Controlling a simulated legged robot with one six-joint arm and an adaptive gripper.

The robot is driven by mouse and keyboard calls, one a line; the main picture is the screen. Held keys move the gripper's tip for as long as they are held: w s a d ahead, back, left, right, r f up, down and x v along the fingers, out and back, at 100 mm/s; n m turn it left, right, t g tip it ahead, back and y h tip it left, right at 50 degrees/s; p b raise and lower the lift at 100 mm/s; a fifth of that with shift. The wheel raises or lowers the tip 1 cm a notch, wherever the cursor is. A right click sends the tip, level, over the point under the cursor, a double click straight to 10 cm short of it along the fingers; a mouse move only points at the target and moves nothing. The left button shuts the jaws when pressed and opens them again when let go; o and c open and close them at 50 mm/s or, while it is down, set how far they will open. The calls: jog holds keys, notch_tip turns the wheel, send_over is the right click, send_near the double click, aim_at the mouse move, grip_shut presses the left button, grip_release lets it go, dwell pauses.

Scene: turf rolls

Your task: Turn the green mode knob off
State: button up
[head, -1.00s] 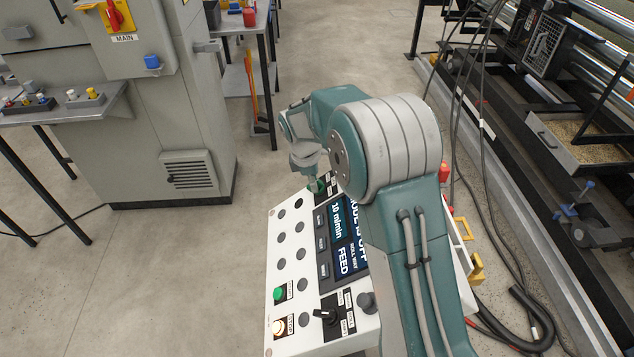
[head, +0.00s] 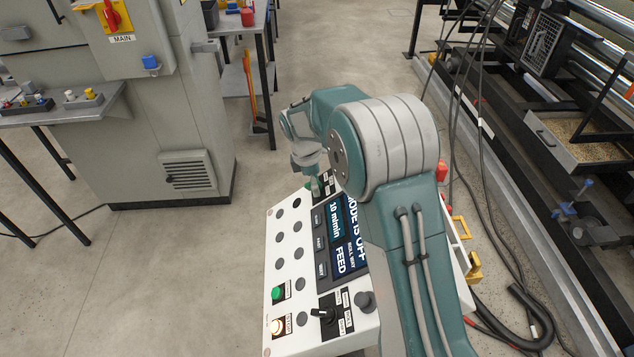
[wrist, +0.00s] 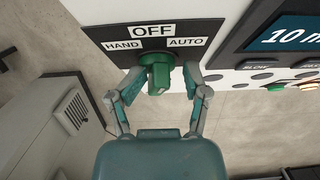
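The green mode knob (wrist: 157,76) sits under a black label plate (wrist: 150,40) marked HAND, OFF and AUTO. Its grip bar stands roughly upright in the wrist view, towards OFF. My gripper (wrist: 158,92) is open, with one finger on each side of the knob. In the head view, my gripper (head: 315,186) is at the panel's far end and mostly hides the knob.
The white control panel (head: 273,250) also carries grey buttons, a lit green button (head: 278,293), a lit pale button (head: 277,326) and a black selector (head: 322,314). A grey cabinet (head: 165,130) stands to the left. Machinery with hanging cables is on the right.

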aim_at(308, 186)
jog(key=shift+a, duration=0.15)
jog(key=shift+a+r, duration=0.1)
jog(key=shift+r, duration=0.05)
notch_tip(308, 186, up, 12)
jog(key=a, duration=0.1)
jog(key=shift+a, duration=0.2)
jog(key=shift+s, duration=0.1)
jog(key=shift+m+t+y, duration=0.7)
jog(key=shift+m+y, duration=0.1)
jog(key=f, duration=0.4)
jog(key=d+f, duration=0.1)
jog(key=f, duration=0.7)
jog(key=shift+d, duration=0.2)
